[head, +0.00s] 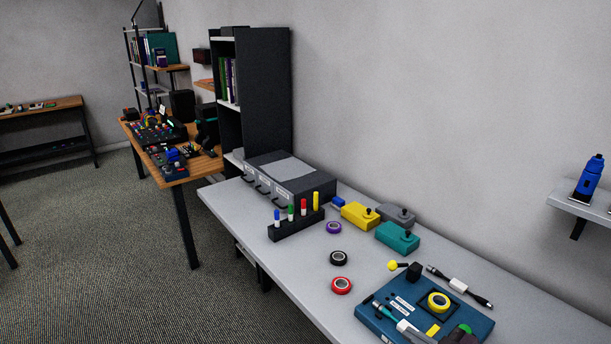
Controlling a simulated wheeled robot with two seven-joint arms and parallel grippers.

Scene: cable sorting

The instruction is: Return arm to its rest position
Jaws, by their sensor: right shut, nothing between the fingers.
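A black cable with a white block (458,285) lies behind the board. My left gripper is not in view.
Red (341,286), black (338,258) and purple (333,228) rolls lie left of the board. Yellow (359,216), grey (397,215) and teal (397,237) boxes stand behind. A marker rack (296,226) and drawer unit (300,177) stand at the far end. A wall shelf (575,203) holds a blue bottle (588,180).

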